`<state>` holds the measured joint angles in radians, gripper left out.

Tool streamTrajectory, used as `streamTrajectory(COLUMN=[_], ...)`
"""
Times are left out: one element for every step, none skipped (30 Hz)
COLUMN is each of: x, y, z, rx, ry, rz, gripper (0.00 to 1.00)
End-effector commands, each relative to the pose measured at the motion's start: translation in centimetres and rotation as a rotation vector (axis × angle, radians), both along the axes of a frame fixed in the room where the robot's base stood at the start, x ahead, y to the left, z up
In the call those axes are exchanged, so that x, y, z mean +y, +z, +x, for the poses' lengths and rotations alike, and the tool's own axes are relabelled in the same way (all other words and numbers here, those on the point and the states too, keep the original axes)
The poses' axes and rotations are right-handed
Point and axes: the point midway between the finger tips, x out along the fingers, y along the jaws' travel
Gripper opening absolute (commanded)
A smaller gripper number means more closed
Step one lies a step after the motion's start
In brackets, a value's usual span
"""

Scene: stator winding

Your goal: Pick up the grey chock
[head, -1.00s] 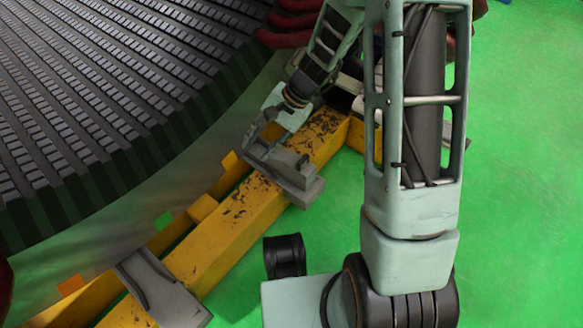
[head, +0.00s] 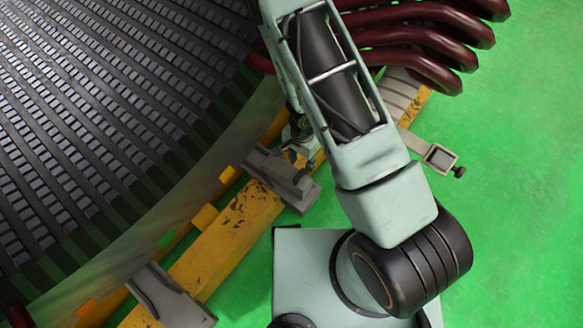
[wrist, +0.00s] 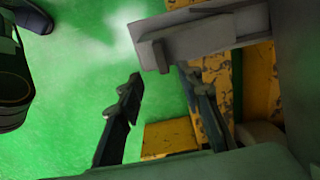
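A grey chock (head: 280,178) sits across the yellow beam (head: 225,238), against the curved edge of the stator. Another grey chock (head: 168,296) is on the same beam at the lower left. In the wrist view a grey chock (wrist: 205,38) lies at the top, just beyond the fingertips. My gripper (wrist: 160,78) is open and empty, with two dark fingers apart over green floor and the beam's edge. In the head view my gripper is mostly hidden behind my arm, just beyond the nearer chock.
The large ribbed stator (head: 100,120) fills the left. Dark red pipes (head: 425,45) reach in at the top right. A grey fitting with a dark knob (head: 440,157) sticks out past the beam's far end. Green floor is clear on the right.

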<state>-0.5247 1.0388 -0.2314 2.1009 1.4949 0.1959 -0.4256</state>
Motion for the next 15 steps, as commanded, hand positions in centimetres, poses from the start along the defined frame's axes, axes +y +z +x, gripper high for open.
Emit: streamTrajectory(x=[0.0, 0.0, 0.0, 0.0, 0.0, 0.0, 0.0, 0.0, 0.0, 0.0, 0.0, 0.1, 0.1, 0.1, 0.1], y=[-1.5, -2.1, -2.7, -3.2, -3.6, -4.0, -4.2, -4.4, -4.6, -4.7, -4.9, -5.2, -5.6, -6.0, -6.7], z=[-0.1, -0.1, -0.1, -0.1, 0.0, 0.0, 0.0, 0.0, 0.0, 0.0, 0.0, 0.0, 0.1, 0.1, 0.1], rx=[0.003, 0.002, 0.002, 0.002, 0.002, 0.002, 0.002, 0.002, 0.001, 0.001, 0.001, 0.001, 0.000, 0.002, 0.002], ry=[-0.001, -0.001, -0.001, 0.000, -0.001, 0.000, -0.001, -0.001, 0.000, 0.000, 0.000, -0.001, -0.001, 0.001, 0.000], rz=[0.000, 0.000, 0.000, 0.000, 0.001, 0.001, 0.001, 0.001, 0.002, 0.002, 0.002, 0.002, 0.001, 0.001, 0.001], gripper=[0.33, 0.33, 0.33, 0.33, 0.33, 0.33, 0.33, 0.33, 0.33, 0.33, 0.33, 0.33, 0.33, 0.33, 0.33])
